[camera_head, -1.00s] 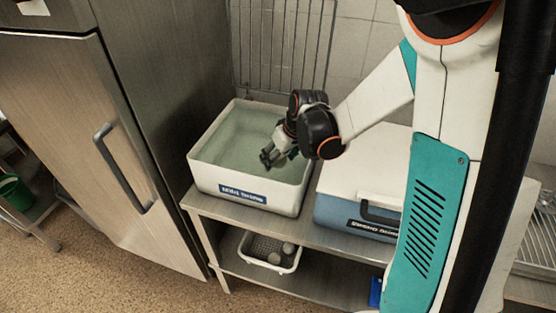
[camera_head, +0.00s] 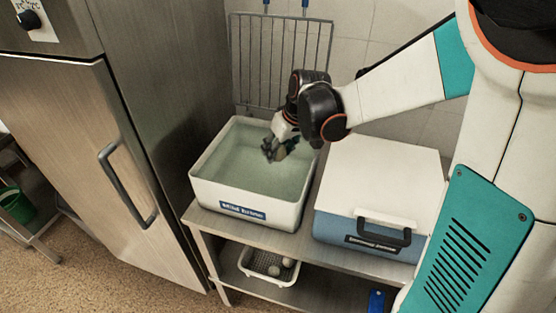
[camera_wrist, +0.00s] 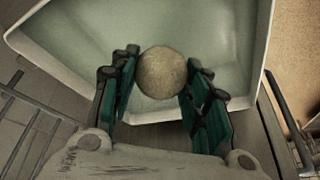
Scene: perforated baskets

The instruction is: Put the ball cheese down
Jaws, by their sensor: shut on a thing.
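The ball cheese (camera_wrist: 161,72) is a round, pale yellowish ball between the green-padded fingers of my gripper (camera_wrist: 160,88) in the wrist view. My gripper is shut on it. In the head view my gripper (camera_head: 279,151) hangs, fingers down, over the back right part of a white tub (camera_head: 222,194) of pale greenish liquid. The cheese cannot be made out clearly there. In the wrist view the tub's inner wall (camera_wrist: 237,45) shows beyond the ball; I cannot tell whether the ball touches the liquid.
A blue cooler with a white lid (camera_head: 380,180) stands right of the tub on a metal shelf unit (camera_head: 300,243). A perforated white basket (camera_head: 266,278) with a few pale balls sits on the lower shelf. A wire rack (camera_head: 283,62) is behind the tub, a fridge (camera_head: 75,170) to its left.

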